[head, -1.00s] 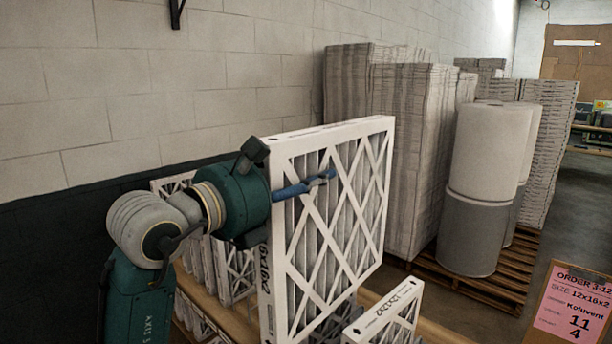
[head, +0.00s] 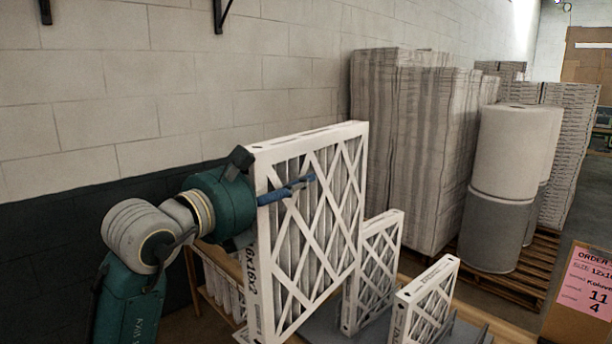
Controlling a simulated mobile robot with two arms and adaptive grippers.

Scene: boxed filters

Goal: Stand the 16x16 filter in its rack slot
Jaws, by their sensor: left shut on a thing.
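The 16x16 filter (head: 338,215) is a large white-framed pleated panel with a diagonal lattice; part of a "16x2" label shows on its near edge. It is upright in my left gripper (head: 288,190), whose blue finger lies across the lattice face near the upper left. The other finger is hidden. The rack is a grey base with upright dividers (head: 478,336) at the bottom of the view. Two smaller filters stand there, a middle one (head: 376,270) and a small one (head: 428,302). The big filter's lower edge is cut off, so I cannot tell whether it touches the rack. My right gripper is out of view.
More filters (head: 222,290) stand in a wooden frame behind and left of the held filter. Tall stacks (head: 425,150) and large rolls (head: 515,150) stand on pallets behind. A cardboard box with a pink order sheet (head: 590,280) is at the right. A block wall runs along the left.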

